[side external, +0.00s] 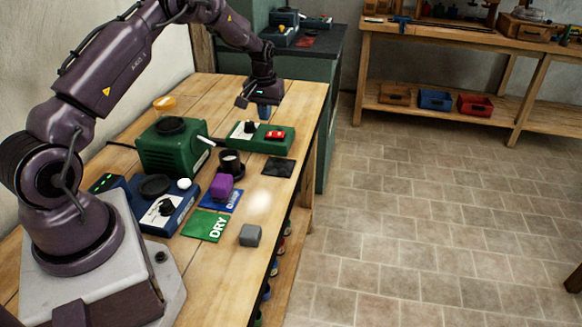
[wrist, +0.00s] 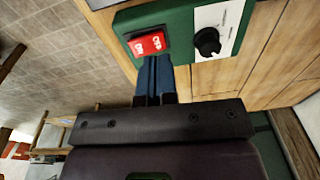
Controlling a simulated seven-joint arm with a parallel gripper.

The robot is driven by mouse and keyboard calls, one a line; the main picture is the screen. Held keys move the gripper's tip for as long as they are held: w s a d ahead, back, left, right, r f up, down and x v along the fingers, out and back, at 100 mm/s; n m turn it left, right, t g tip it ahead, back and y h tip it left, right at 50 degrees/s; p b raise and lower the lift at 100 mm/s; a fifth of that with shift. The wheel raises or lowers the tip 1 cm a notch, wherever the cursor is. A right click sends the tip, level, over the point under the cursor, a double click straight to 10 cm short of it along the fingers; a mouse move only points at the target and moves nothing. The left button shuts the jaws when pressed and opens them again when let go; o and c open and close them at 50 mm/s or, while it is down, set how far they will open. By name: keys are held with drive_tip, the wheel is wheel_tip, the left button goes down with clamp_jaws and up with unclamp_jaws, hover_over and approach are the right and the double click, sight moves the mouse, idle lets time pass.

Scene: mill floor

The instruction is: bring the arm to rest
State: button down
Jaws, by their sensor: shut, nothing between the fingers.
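My gripper (side external: 264,112) is above the far end of the wooden bench, pointing down, its blue fingers shut and empty. In the wrist view the shut fingers (wrist: 154,65) lie together, their tips beside the red rocker switch (wrist: 147,43) on a green control box (wrist: 182,22). In the side view the green box (side external: 244,145) sits on the bench below and in front of the gripper, with the red switch (side external: 275,134) on its top. I cannot tell whether the fingertips touch the switch. The box also carries a black knob (wrist: 207,41).
A green machine (side external: 165,155), a dark cup (side external: 232,165), a blue scale-like box (side external: 178,212), a purple block (side external: 221,186), a green DRY mat (side external: 203,226) and a grey cube (side external: 250,235) stand on the bench (side external: 213,275). The front right edge is mostly clear.

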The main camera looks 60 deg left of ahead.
drive_tip(key=s+d+r+m+t, duration=0.5)
drive_tip(key=s+d+r+m, duration=0.3)
drive_tip(key=s+d+r, duration=1.6)
drive_tip(key=shift+s+d+r+h, duration=0.2)
drive_tip(key=shift+s+d+h, duration=0.2)
drive_tip(key=shift+s+d, duration=1.05)
